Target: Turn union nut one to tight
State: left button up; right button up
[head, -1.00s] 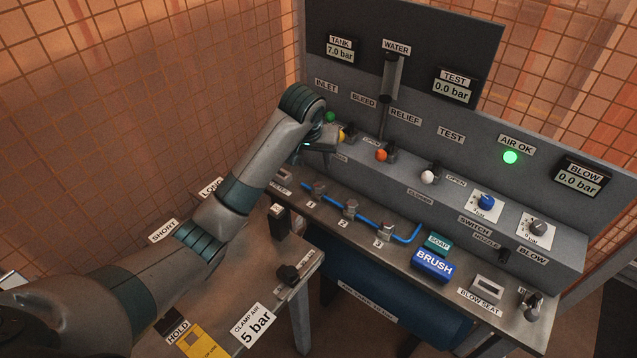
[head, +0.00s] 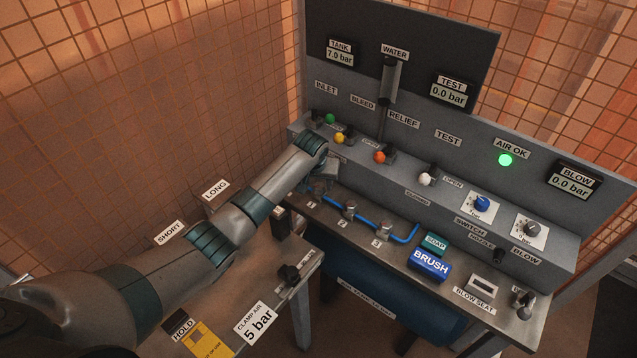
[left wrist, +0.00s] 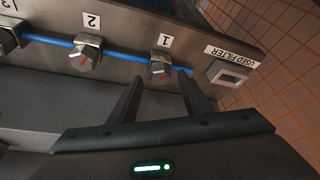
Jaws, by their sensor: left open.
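Union nut one (left wrist: 160,70) is a metal hex nut with a red mark on the blue pipe, beside the label 1 in the left wrist view. In the head view my left gripper and arm cover it. My left gripper (head: 318,187) is open at the left end of the pipe row. In the left wrist view its two fingers (left wrist: 160,82) point at nut one, with the nut showing between the tips. I cannot tell whether they touch it. My right gripper is not in view.
Union nut two (left wrist: 86,56) and union nut three (head: 385,230) sit along the same blue pipe (head: 405,239). A used filter slot (left wrist: 229,74) is beside nut one. The upright panel with valve knobs (head: 379,157) stands behind. A brush block (head: 430,264) lies to the right.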

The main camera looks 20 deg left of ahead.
pick_arm(q)
jog(key=shift+x, duration=0.85)
jog(key=c, duration=1.1)
